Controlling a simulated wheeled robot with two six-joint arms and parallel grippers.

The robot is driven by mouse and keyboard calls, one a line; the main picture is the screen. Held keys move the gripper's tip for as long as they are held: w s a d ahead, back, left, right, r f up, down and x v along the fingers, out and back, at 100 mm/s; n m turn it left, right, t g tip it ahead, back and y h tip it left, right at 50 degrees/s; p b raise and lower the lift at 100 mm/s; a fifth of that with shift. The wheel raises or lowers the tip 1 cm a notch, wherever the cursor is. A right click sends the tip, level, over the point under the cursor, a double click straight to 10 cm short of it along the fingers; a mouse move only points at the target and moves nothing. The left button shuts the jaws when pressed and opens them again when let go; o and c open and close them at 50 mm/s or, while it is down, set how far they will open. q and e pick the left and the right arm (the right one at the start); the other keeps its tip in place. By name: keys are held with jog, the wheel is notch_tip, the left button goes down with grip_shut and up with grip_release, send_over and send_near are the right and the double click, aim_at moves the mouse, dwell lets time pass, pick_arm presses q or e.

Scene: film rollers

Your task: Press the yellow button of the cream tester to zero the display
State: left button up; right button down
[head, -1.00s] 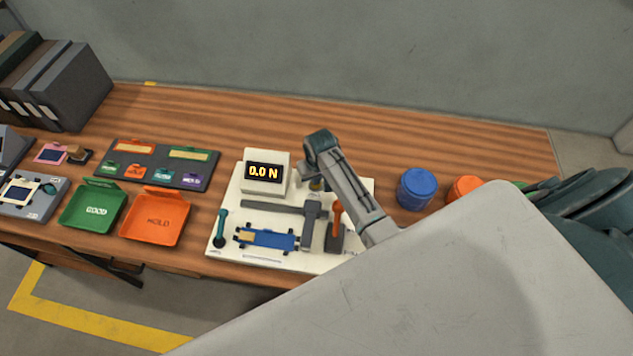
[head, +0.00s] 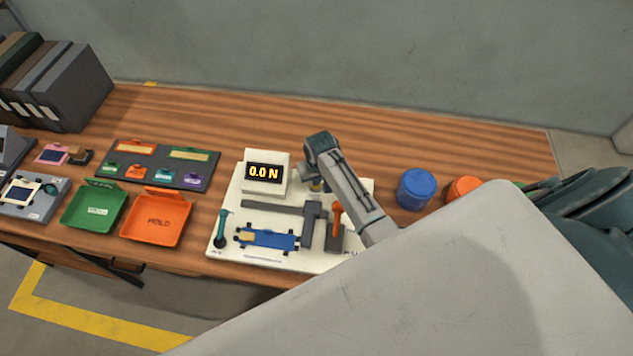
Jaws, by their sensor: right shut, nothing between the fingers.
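The cream tester (head: 226,236) stands on the bench in the middle of the head view. Its display (head: 263,172) reads 0.0 N. A small yellow patch, which looks like the yellow button (head: 316,187), shows just right of the display box, partly hidden by my right gripper (head: 312,181). The gripper points down over this spot and is shut with nothing in it. I cannot tell whether it touches the button. My left gripper is not in view.
An orange lever (head: 337,216) and a teal lever (head: 221,226) stand on the tester. The orange HOLD tray (head: 157,232) and green GOOD tray (head: 90,222) lie left. A blue jar (head: 416,189) and orange jar (head: 465,188) stand right. Bare bench lies behind.

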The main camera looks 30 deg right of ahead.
dwell(0.4)
jog(key=shift+r+p, duration=0.6)
jog(key=shift+r, duration=0.75)
notch_tip(320, 180, up, 7)
jog(key=shift+r, duration=0.15)
